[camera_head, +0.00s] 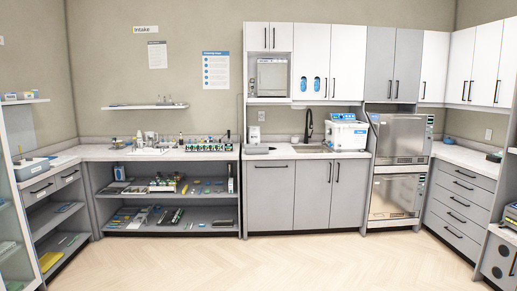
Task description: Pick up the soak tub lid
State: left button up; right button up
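A white tub (349,137) with a blue label stands on the back counter, just right of the sink. A flat piece that looks like its lid (343,117), with blue on it, sits at the top of the tub. At this distance I cannot tell how closely it fits or whether it has a handle. Neither of my grippers shows in the head view, and no arm is near the tub.
The sink (312,149) with a black tap (308,124) is left of the tub. Stacked steel autoclaves (402,139) stand to its right. White wall cabinets (311,60) hang above. Crowded open shelves (222,172) are at the left. The wooden floor (270,262) in front is clear.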

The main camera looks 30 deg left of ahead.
aim_at(254, 151)
jog(key=i+j+u, duration=0.25)
jog(key=i, duration=0.2)
jog(key=i+j+u, duration=0.25)
jog(key=i, duration=0.9)
jog(key=i+u, duration=0.3)
jog(key=i, duration=3.15)
